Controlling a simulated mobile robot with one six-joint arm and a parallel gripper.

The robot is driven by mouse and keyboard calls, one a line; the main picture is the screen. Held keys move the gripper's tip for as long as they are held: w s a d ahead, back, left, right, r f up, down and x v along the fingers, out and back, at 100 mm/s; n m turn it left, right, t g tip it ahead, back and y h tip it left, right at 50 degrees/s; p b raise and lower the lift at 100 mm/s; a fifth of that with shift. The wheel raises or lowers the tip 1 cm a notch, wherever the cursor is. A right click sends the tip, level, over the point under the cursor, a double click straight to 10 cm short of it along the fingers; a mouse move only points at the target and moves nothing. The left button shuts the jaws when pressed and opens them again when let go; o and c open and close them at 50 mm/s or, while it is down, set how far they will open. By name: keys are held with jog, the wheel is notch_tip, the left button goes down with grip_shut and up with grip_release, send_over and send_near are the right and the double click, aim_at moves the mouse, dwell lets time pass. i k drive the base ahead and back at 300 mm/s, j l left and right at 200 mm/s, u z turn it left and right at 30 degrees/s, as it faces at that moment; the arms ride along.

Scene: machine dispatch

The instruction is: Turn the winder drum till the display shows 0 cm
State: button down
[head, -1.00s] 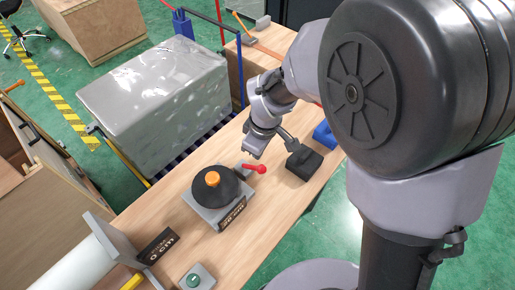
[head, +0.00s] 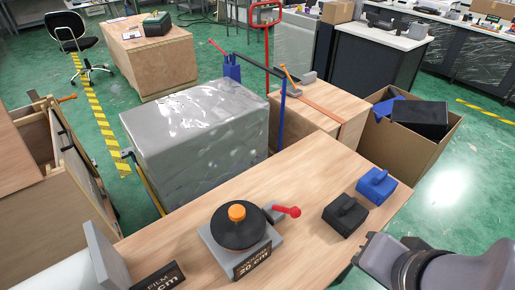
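The winder drum (head: 238,228) is a black disc with an orange knob (head: 237,212) on top. It sits on a grey base (head: 207,235) on the wooden table. The base's front plate (head: 251,262) reads about 20 cm; its first digit is hard to make out. My arm crosses the bottom right corner, away from the drum. I see no gripper fingers.
A black block (head: 344,215) and a blue block (head: 376,186) stand on the table right of the drum. A wrapped grey box (head: 195,130) is behind the table. An open cardboard box (head: 395,155) is at the right. The tabletop behind the drum is clear.

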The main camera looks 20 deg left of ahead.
aim_at(237, 226)
jog(key=u, duration=1.25)
jog(key=i+l, duration=0.1)
jog(key=l, duration=0.2)
jog(key=i+l, duration=0.1)
jog(key=l, duration=0.2)
